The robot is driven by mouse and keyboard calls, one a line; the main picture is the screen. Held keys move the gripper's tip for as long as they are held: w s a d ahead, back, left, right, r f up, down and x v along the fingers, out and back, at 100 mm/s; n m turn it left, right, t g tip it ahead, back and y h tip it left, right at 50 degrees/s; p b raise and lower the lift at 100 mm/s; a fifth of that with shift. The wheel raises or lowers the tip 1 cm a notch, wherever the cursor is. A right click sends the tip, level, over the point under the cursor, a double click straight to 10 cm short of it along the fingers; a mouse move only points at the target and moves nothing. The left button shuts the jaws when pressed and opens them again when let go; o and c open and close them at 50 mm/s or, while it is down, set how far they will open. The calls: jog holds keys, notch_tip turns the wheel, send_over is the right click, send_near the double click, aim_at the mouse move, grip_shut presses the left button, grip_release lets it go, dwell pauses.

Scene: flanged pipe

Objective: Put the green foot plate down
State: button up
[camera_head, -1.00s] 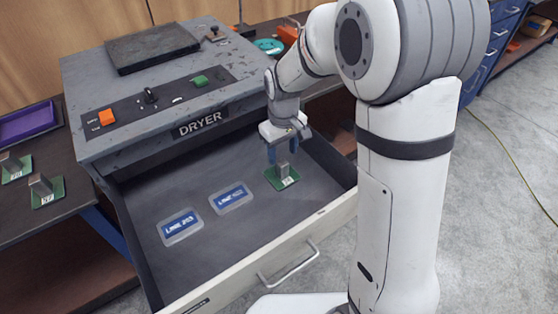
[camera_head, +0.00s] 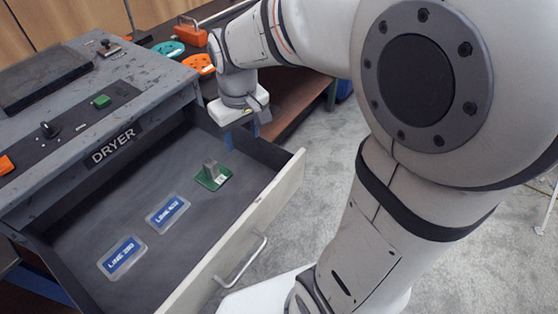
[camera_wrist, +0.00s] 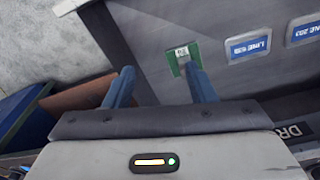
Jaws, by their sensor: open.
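The green foot plate (camera_head: 212,177), with a grey block standing on it and a small white label, lies flat on the floor of the open dryer drawer (camera_head: 95,215), at its right end. It also shows in the wrist view (camera_wrist: 181,56), partly covered by one blue finger. My gripper (camera_head: 240,135) is above the drawer's right end, higher than the plate and apart from it. In the wrist view its two blue fingers (camera_wrist: 158,88) are spread wide with nothing between them.
Two blue-labelled cards, one (camera_head: 168,212) nearer the plate and one (camera_head: 122,257) farther left, lie in the drawer. The drawer front (camera_head: 245,225) stands open. Orange (camera_head: 199,64) and teal (camera_head: 168,48) items lie on the bench behind.

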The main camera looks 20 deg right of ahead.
jog(key=s+d+m+t, duration=0.1)
jog(key=s+d+m, duration=0.2)
jog(key=s, duration=0.8)
jog(key=shift+d+m, duration=0.3)
jog(key=shift+d, duration=0.65)
